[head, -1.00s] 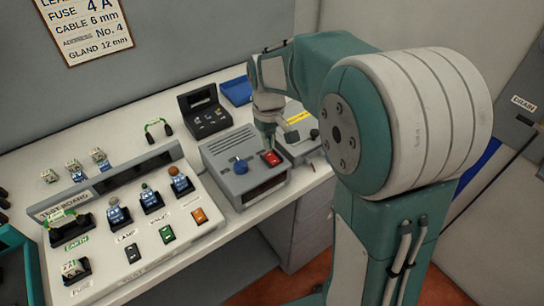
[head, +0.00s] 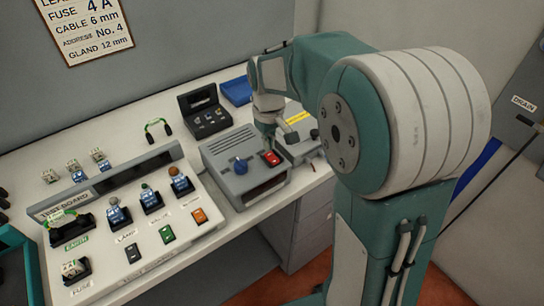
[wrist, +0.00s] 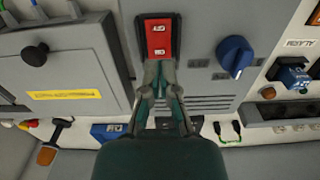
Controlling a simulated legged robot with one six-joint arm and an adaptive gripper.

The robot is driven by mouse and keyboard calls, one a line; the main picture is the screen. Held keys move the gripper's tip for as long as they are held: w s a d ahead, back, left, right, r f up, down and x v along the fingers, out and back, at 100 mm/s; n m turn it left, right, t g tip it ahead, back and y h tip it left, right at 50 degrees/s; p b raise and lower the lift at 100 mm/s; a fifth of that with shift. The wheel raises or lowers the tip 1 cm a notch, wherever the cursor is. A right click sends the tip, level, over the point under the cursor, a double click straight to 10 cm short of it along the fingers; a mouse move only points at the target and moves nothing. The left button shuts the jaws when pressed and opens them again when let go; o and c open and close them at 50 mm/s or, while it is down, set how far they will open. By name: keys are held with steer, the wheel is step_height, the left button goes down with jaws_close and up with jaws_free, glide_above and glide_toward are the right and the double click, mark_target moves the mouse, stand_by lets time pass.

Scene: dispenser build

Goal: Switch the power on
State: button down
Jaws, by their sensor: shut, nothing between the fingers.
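A red rocker switch (head: 271,158) sits on top of a grey power unit (head: 221,151), right of a blue knob (head: 240,166). In the wrist view the red switch (wrist: 159,38) lies in a black frame, with the blue knob (wrist: 235,56) to its right. My gripper (head: 268,136) points down at the far edge of the switch. In the wrist view my gripper (wrist: 160,66) has its fingertips together and empty, at the near end of the switch frame. I cannot tell whether the tips touch the switch.
A test board (head: 139,234) with lamp, valve and motor parts stands to the left. A grey box with a yellow label (head: 298,118) stands close on the right. A black open case (head: 205,112) and a blue tray (head: 236,91) lie behind.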

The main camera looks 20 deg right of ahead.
mark_target(269, 154)
steer(key=shift+f, duration=1.15)
stand_by(0.7)
steer(key=shift+r, duration=3.55)
steer(key=shift+s+r, duration=0.15)
steer(key=shift+s, duration=0.05)
steer(key=s+r+m+t, duration=0.1)
steer(key=s+r+t, duration=0.1)
steer(key=s, duration=0.8)
steer(key=s+r+m+t, duration=0.1)
steer(key=s+m+t, duration=0.1)
steer(key=s, duration=0.8)
steer(key=shift+s+r+m+t, duration=0.3)
steer(key=shift+r+t, duration=0.1)
steer(key=shift+t, duration=0.4)
